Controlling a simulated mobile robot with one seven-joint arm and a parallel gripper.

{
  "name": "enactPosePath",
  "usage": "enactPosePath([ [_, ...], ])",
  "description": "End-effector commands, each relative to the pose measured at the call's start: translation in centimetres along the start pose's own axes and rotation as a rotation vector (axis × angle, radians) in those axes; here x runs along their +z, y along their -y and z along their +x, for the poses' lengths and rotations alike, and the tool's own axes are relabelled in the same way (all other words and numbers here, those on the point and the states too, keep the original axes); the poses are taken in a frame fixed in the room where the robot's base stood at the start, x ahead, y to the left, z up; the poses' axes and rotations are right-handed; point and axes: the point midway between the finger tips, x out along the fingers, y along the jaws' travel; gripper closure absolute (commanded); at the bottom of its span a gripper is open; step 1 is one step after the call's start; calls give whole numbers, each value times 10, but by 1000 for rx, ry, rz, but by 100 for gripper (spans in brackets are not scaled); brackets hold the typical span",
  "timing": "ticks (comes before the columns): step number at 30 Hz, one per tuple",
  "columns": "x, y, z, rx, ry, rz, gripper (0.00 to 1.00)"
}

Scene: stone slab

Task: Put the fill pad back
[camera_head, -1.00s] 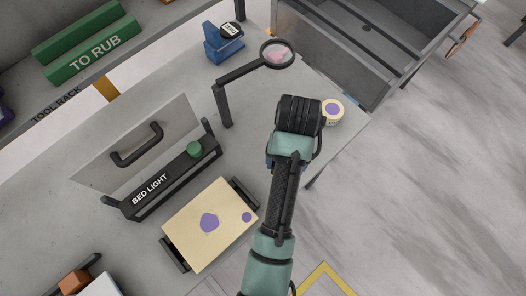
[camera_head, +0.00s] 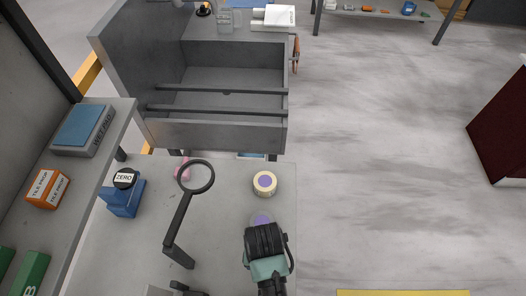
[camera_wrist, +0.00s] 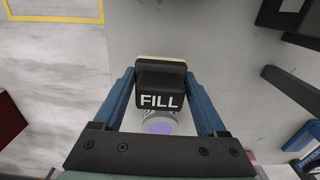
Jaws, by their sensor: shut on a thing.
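My gripper (camera_wrist: 160,78) is shut on the fill pad (camera_wrist: 160,101), a black block lettered FILL with a cream layer along its far edge. The two blue fingers stand on either side of it. In the head view my wrist hides the fingers and the pad. A round grey piece with a purple face (camera_head: 262,220) shows just beyond my wrist; a purple disc with a pale rim (camera_wrist: 159,127) shows just below the pad in the wrist view. A cream round piece with a purple top (camera_head: 264,183) sits on the bench farther off.
A magnifier on a bent black arm (camera_head: 179,222) stands left of my wrist. A blue ZERO device (camera_head: 124,197) stands farther left. A grey trough (camera_head: 215,133) lies beyond the bench (camera_head: 226,210). A shelf (camera_head: 72,186) overhangs at left. Open floor lies to the right.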

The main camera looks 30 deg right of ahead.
Motion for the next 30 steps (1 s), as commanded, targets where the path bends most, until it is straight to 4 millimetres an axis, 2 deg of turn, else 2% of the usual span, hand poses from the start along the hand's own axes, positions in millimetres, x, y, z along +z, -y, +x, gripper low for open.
enactPosePath([
  [12,0,0,45,0,0,-2,78],
  [24,0,1,51,0,-1,-3,78],
  [25,0,1,50,0,-1,-3,22],
  [28,0,1,50,0,-1,-3,4],
  [29,0,1,50,0,-1,-3,0],
  [30,0,1,50,0,-1,-3,0],
])
